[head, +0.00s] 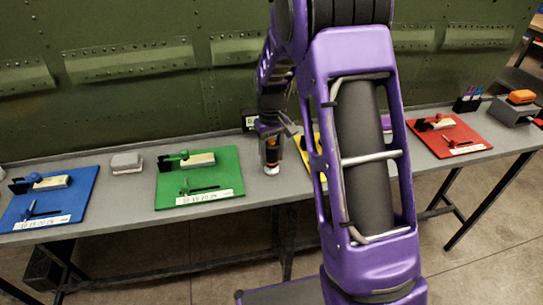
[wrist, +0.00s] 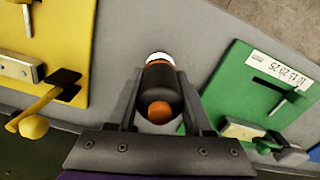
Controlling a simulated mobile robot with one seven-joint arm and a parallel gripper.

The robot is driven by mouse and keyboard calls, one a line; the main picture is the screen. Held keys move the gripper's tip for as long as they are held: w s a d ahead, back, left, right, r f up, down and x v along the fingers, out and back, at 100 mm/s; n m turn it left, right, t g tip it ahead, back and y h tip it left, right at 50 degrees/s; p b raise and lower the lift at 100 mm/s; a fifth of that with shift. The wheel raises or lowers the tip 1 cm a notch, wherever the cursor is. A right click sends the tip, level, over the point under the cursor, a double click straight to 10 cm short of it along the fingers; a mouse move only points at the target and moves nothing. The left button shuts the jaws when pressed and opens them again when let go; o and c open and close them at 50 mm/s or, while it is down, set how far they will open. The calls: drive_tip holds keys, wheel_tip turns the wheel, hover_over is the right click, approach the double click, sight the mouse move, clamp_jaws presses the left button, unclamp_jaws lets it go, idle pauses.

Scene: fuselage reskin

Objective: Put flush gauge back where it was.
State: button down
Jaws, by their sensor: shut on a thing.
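The flush gauge, a small dark cylinder with orange parts and a pale end, is between the fingers of my gripper (wrist: 158,100) in the wrist view (wrist: 158,85). In the head view the gauge (head: 271,156) hangs upright below my gripper (head: 272,136), over the grey bench between the green and yellow boards. My gripper is shut on it. The frames do not clearly show whether its lower end touches the bench.
The green board (head: 225,187) is left of the gauge, and the yellow board (head: 307,157) is right, partly hidden by my arm. A blue board (head: 75,190), grey block (head: 126,162) and red board (head: 470,138) also lie on the bench (head: 140,195). A green riveted panel (head: 130,100) stands behind.

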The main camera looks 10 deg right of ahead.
drive_tip(key=shift+f, duration=0.15)
drive_tip(key=shift+f, duration=0.15)
drive_tip(key=shift+c, duration=1.5)
unclamp_jaws()
wheel_tip(320, 180, up, 12)
drive_tip(key=shift+r+p, duration=0.15)
drive_tip(key=shift+p, duration=0.35)
drive_tip(key=shift+a, duration=0.1)
